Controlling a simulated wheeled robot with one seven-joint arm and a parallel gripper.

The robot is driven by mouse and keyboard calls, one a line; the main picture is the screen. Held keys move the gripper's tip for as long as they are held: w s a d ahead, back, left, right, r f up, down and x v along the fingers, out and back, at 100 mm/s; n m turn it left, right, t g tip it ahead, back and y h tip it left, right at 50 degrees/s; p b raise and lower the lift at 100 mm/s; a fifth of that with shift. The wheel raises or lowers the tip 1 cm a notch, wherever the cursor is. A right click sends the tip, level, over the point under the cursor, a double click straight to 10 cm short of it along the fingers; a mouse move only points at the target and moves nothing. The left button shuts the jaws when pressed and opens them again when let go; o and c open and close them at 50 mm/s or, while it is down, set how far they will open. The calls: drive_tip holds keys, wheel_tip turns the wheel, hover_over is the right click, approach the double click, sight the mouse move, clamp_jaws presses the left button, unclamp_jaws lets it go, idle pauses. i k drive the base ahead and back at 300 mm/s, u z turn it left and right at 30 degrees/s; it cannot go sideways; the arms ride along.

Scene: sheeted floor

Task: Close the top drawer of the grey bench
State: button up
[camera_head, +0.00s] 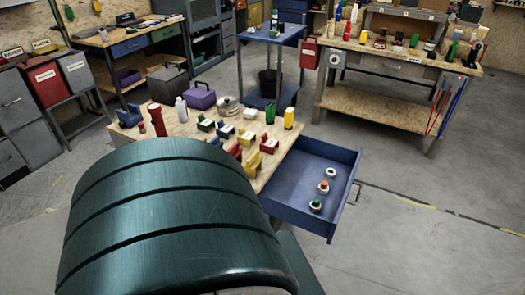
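A low bench with a wooden top (181,130) stands in the middle of the view, just beyond my body. A blue drawer (340,158) is pulled well out from its right side. Its handle (355,192) is on the far right face. Inside the drawer are several small round items, among them one with a green top (315,205) and one with an orange top (324,186). The bench's front and lower parts are hidden by a large dark green part of my own body, so I cannot see its body colour or other drawers. My gripper is not in view.
A workbench (380,110) stands at the back right, a blue trolley (270,36) behind. Floor right of the drawer (430,235) is clear.

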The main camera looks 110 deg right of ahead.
sight(288, 195)
drive_tip(key=k, duration=1.85)
drive_tip(key=z, duration=4.5)
drive_tip(key=k, duration=0.65)
drive_tip(key=u, duration=1)
drive_tip(key=i, duration=0.45)
